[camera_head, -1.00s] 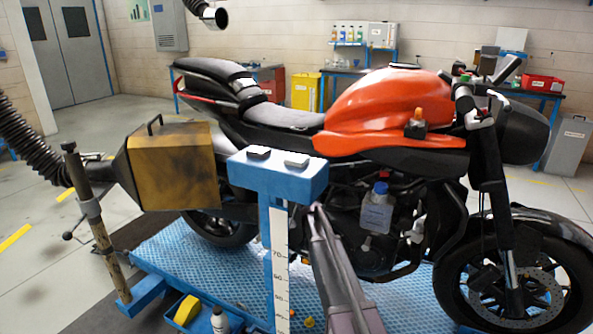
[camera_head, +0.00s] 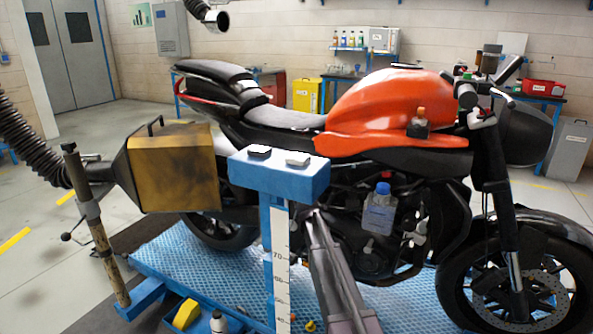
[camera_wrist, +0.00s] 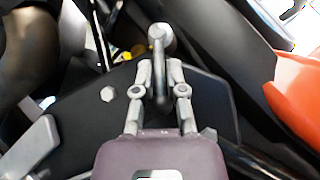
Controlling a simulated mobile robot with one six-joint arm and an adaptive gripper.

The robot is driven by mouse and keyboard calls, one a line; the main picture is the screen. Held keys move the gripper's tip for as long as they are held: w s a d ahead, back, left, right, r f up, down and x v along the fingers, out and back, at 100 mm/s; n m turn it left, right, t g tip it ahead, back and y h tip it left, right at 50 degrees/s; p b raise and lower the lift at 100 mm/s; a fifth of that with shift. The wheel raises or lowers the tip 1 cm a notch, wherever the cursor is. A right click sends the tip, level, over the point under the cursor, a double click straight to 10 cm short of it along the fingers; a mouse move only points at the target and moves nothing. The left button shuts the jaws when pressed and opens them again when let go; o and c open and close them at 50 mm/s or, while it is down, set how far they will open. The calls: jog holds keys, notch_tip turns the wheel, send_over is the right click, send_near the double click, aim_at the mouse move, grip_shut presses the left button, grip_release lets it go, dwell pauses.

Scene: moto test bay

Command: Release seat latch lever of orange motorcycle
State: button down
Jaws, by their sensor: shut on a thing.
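The orange motorcycle (camera_head: 385,105) stands upright on a blue textured platform. In the wrist view, the seat latch lever (camera_wrist: 157,45) is a grey rod with a round knob at its top, in front of a black plate (camera_wrist: 95,115). My gripper (camera_wrist: 159,82) has its two fingers on either side of the lever's shaft and is shut on it below the knob. In the head view, my arm reaches up toward the bike's side under the seat (camera_head: 285,117), and the gripper's end and the lever are hidden behind the blue stand.
A blue stand (camera_head: 280,178) with a ruler rises close to my arm. A yellow-brown exhaust box (camera_head: 175,168) is at left. A bottle with a blue cap (camera_head: 379,212) hangs by the engine. The blue platform (camera_head: 165,255) lies below.

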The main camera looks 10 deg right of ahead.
jog(key=c, duration=0.7)
grip_release()
jog(key=shift+d, duration=0.1)
